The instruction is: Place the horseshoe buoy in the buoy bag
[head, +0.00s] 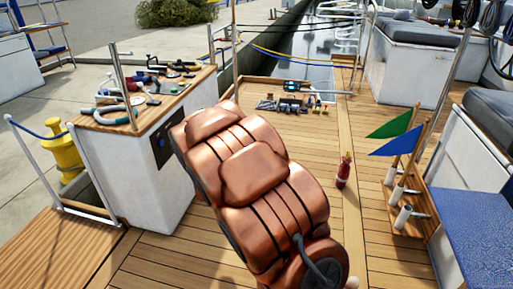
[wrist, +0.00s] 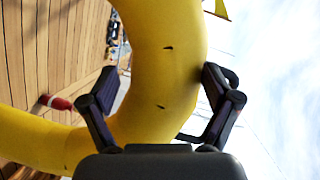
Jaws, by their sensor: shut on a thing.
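The yellow horseshoe buoy (wrist: 165,60) fills much of the wrist view, curving from the top down to the lower left. My gripper (wrist: 160,80) is shut on it, with one dark finger on each side of the thick yellow tube. The buoy is held up off the deck, with planks to the left and sky to the right. A small yellow piece shows at the top of the wrist view; I cannot tell what it belongs to. In the head view my copper arm hides the gripper and the buoy. I cannot make out the buoy bag in either view.
A white cabinet (head: 140,180) with tools on top stands left. A red extinguisher (head: 344,170) stands on the deck. Green (head: 393,122) and blue (head: 397,141) flags and a blue-topped bench (head: 480,215) are right. Small items lie on the deck ahead. Planks between are clear.

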